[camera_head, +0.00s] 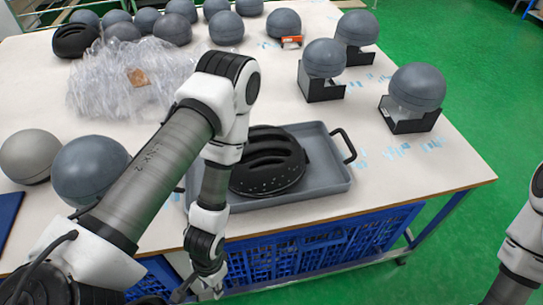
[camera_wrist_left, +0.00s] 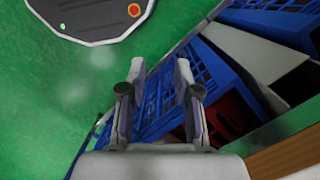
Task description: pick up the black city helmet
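A black helmet (camera_head: 278,178) with long ridges on top lies in a grey tray (camera_head: 328,186) near the front edge of the table. My left arm passes in front of the tray's left part and hides some of it. My left gripper (camera_head: 205,290) hangs low in front of the table edge, apart from the helmet. In the left wrist view its two fingers (camera_wrist_left: 161,75) are spread with nothing between them. They point down past blue crates. Only part of my right arm shows at the right edge; its gripper is out of view.
Blue crates (camera_head: 290,262) stand under the table (camera_head: 430,168). Grey spheres (camera_head: 92,170) lie left; others sit on black stands (camera_head: 408,122) at right. Clear plastic wrap (camera_head: 120,85) and another black helmet (camera_head: 75,40) lie at the back left.

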